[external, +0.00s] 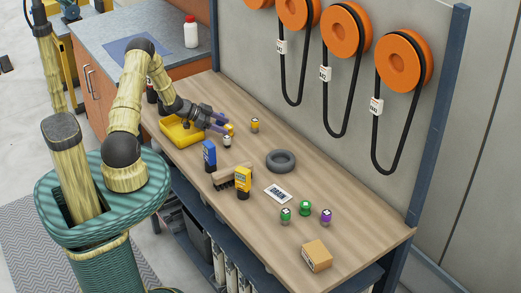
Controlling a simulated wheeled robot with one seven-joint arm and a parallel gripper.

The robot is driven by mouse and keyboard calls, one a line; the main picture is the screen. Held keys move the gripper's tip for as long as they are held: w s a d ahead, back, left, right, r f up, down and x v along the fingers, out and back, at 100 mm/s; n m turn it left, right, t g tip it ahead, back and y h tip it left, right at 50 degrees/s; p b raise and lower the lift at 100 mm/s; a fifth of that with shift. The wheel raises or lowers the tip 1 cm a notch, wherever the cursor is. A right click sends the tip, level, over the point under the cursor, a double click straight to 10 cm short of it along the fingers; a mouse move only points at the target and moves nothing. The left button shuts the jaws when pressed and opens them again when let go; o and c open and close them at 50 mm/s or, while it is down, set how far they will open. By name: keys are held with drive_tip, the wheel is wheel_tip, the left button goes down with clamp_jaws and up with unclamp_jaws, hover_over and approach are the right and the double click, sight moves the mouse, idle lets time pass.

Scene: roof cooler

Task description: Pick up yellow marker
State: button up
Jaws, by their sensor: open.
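My gripper (222,123) is at the far left part of the workbench, beside the yellow tray, with its fingers apart and pointing right. A small yellow item (230,129) is right at the fingertips, partly hidden by them; I cannot tell its full shape or whether the fingers touch it. A short yellow cylinder (255,125) with a pale mark on top stands upright to the right of the gripper, apart from it. I cannot tell which of these two is the yellow marker. A similar white-topped cylinder (227,141) stands just in front of the fingertips.
A blue item (209,154), brush (222,178) and yellow-and-black device (243,182) stand in front. A black ring (280,161), DRAIN label (278,193), green and purple pieces and cardboard box (317,255) are further right. Belts hang behind.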

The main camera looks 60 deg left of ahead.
drive_tip(key=shift+x, duration=0.8)
drive_tip(key=shift+s, duration=0.1)
drive_tip(key=c, duration=1.1)
